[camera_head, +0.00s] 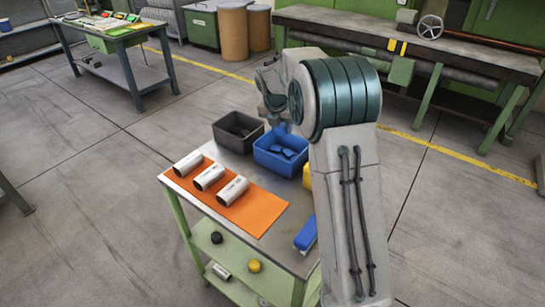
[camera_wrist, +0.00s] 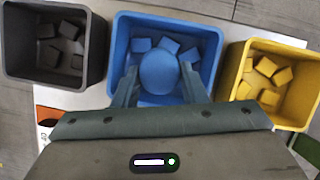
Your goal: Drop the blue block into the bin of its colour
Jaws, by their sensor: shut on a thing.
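The blue block (camera_wrist: 158,72) looks rounded from above and is held between the two fingers of my gripper (camera_wrist: 160,88). It hangs over the blue bin (camera_wrist: 121,45), inside its outline in the wrist view. In the head view the blue bin (camera_head: 272,164) stands on the small table, with several blue pieces in it. How high the block is above the bin floor is hard to tell.
A dark grey bin (camera_wrist: 92,60) with dark pieces stands left of the blue bin. A yellow bin (camera_wrist: 236,62) with yellow pieces stands right. An orange mat (camera_head: 258,212) with three white cylinders (camera_head: 209,177) and a blue object (camera_head: 306,233) lie nearer on the table.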

